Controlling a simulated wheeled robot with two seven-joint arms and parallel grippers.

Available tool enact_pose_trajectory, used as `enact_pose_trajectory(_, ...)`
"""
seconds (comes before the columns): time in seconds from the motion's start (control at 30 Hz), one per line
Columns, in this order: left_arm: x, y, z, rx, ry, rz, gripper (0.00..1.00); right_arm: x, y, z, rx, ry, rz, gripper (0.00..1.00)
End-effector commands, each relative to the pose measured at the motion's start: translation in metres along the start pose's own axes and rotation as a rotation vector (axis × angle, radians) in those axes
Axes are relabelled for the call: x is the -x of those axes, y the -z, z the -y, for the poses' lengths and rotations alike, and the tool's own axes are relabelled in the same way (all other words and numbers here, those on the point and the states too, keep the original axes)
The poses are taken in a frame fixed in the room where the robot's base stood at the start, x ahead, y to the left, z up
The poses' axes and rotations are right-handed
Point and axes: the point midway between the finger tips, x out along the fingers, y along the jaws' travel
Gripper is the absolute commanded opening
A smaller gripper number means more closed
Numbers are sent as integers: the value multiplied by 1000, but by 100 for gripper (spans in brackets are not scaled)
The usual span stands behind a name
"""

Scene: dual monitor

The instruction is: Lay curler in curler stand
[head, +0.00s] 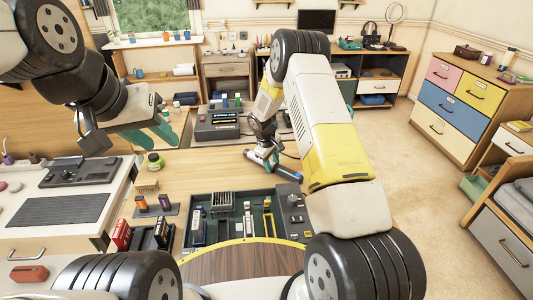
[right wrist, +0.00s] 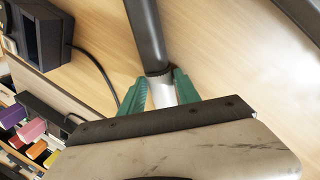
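The curler (right wrist: 147,35) is a long black rod with a silver section, seen in the right wrist view. In the head view its dark end (head: 288,174) shows on the wooden desk. My right gripper (right wrist: 160,88) has its green fingers close against both sides of the silver section; it also shows in the head view (head: 262,157). A dark hollow box (right wrist: 42,32) with a black cable stands at the upper left of the right wrist view; I cannot tell for sure that it is the curler stand. My left gripper (head: 165,125) hangs empty over the desk's left side, green fingers apart.
A grey device with a display (head: 217,123) stands at the back of the desk. A dark tool tray (head: 290,200) lies in front of the curler. Bare wood lies between jar and curler.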

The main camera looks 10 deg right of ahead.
Motion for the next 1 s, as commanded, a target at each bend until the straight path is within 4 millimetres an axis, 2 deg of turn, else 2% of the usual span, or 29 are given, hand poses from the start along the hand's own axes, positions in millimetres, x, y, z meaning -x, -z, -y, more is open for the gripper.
enact_pose_trajectory(0.07,0,0,0,0,0,0,36,0,0,0,0,0,0,39)
enact_pose_trajectory(0.27,0,0,0,0,0,0,36,0,0,0,0,0,1,0)
enact_pose_trajectory(0.67,0,0,0,0,0,0,36,4,0,-2,-1,-1,-1,0)
enact_pose_trajectory(0.77,0,0,0,0,0,0,36,15,1,-5,-2,-3,-2,0)
enact_pose_trajectory(1.0,0,0,0,0,0,0,36,61,1,-17,-2,-2,-3,0)
